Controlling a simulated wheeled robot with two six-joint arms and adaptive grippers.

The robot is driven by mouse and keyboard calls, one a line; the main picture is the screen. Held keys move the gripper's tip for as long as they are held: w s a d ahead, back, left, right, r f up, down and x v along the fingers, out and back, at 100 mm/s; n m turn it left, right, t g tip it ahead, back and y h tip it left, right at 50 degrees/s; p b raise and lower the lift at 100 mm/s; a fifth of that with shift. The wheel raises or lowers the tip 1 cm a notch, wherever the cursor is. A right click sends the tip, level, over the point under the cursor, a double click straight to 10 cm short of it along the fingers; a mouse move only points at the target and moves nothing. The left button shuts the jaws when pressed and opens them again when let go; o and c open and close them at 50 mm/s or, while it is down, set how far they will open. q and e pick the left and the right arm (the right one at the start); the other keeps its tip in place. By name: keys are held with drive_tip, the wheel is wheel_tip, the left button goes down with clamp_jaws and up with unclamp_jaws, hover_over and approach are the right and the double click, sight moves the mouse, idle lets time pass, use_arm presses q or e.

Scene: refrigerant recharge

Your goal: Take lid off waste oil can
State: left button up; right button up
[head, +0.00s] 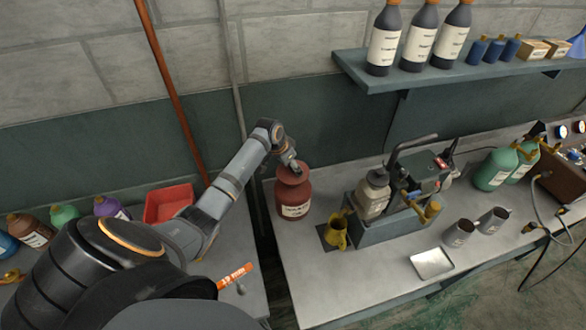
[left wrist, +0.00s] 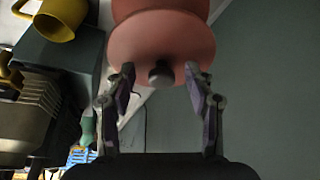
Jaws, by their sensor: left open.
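The waste oil can (head: 294,203) is a reddish-brown can with a pale label, standing upright at the left end of the grey bench. Its wide, round lid (head: 291,178) is on top. In the left wrist view the lid (left wrist: 160,42) shows as a reddish disc with a small dark knob (left wrist: 160,76). My left gripper (head: 294,167) is at the lid. In the left wrist view my left gripper (left wrist: 159,72) is open, with one finger on each side of the knob and gaps between. My right gripper is in neither view.
A yellow mug (head: 337,234) and a pump unit (head: 392,224) stand right of the can. A metal tray (head: 433,262) and grey cups lie further right. A wall shelf (head: 450,72) with bottles hangs above. A red bin (head: 168,203) stands left.

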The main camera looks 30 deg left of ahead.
use_arm(q)
drive_tip(key=shift+w+a+f, duration=0.1)
drive_tip(key=c, duration=0.7)
clamp_jaws()
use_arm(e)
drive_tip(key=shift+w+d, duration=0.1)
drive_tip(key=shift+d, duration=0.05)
use_arm(q)
wheel_tip(320, 180, up, 2)
drive_tip(key=b, duration=0.2)
drive_tip(key=shift+b, duration=0.3)
drive_tip(key=s+d+r+b, duration=0.5)
drive_tip(key=s+d+r, duration=0.3)
drive_tip(key=s+r, duration=0.3)
drive_tip(key=shift+s+d, duration=0.15)
drive_tip(key=shift+s, duration=0.1)
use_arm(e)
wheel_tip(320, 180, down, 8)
